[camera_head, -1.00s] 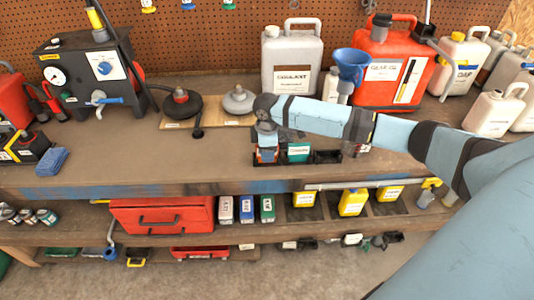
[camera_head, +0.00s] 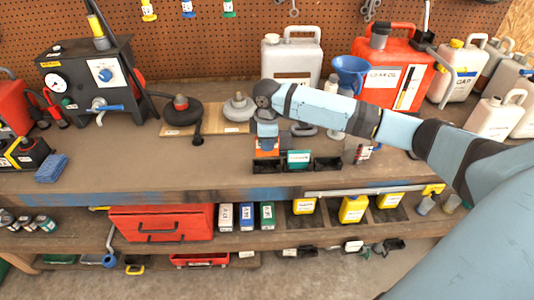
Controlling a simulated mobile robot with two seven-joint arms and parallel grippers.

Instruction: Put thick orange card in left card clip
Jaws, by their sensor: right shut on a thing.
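My right gripper (camera_head: 267,142) comes in from the right and points down over the left end of a row of small dark card clips. It is shut on the thick orange card (camera_head: 267,153), of which only a small part shows below the fingers. The left card clip (camera_head: 267,167) is directly below; I cannot tell whether the card's lower edge is inside it. A teal card (camera_head: 298,157) stands in the middle clip (camera_head: 298,168). The right clip (camera_head: 327,164) looks empty. My left gripper is out of view.
The clips stand near the front edge of the workbench (camera_head: 120,165). A blue funnel (camera_head: 349,72), red can (camera_head: 385,88) and grey jug (camera_head: 292,60) stand behind. A board with round black and grey parts (camera_head: 205,128) lies to the left. The bench front left is mostly clear.

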